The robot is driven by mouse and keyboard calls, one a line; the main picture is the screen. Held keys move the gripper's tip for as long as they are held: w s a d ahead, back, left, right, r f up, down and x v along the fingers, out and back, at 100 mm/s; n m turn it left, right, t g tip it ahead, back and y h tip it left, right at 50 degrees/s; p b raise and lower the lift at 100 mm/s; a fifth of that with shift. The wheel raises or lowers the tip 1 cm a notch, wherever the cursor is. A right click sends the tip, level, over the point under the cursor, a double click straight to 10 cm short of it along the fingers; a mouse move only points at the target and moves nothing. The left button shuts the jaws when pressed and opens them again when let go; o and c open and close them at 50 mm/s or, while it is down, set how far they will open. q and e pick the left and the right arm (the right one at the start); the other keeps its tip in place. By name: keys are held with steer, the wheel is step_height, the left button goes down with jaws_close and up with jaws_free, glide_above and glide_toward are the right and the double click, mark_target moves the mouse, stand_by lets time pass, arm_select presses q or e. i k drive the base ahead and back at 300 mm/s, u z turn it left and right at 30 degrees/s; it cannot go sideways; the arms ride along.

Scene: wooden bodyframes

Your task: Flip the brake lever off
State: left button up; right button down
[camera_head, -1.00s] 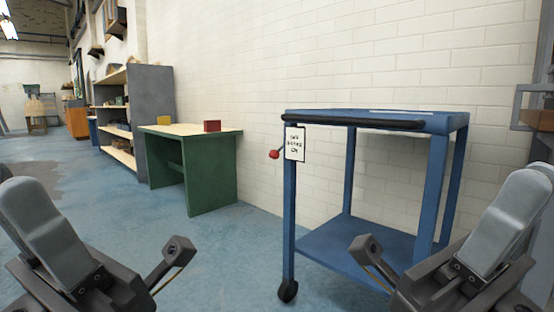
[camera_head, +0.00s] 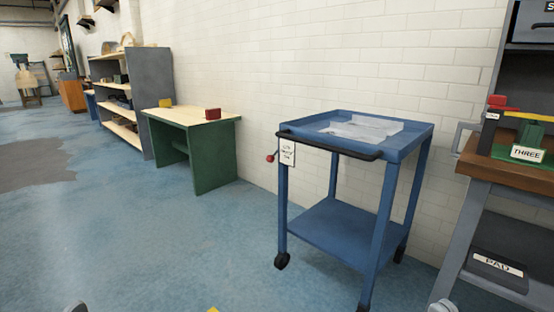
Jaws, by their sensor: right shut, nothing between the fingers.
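The brake lever is a short lever with a red knob (camera_head: 270,158). It sticks out to the left of the blue cart's near left corner post, beside a white sign (camera_head: 287,153). The knob hangs just below the black push handle. The blue cart (camera_head: 340,230) stands on black casters near the wall. Only a small grey tip of my right gripper (camera_head: 443,305) shows at the bottom edge, shut and empty, well apart from the lever. My left gripper is not visible; a small grey piece at the bottom left may belong to that arm.
A green table (camera_head: 212,160) with a red block (camera_head: 212,113) and a yellow block stands left of the cart, before grey shelves. A wooden-topped bench (camera_head: 500,172) stands close on the right. Open blue floor (camera_head: 150,240) lies in front and left.

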mark_target(269, 158)
steer(key=z, duration=0.2)
steer(key=i, duration=1.5)
steer(key=u, duration=0.85)
steer(key=i, duration=0.4)
steer(key=u, duration=0.3)
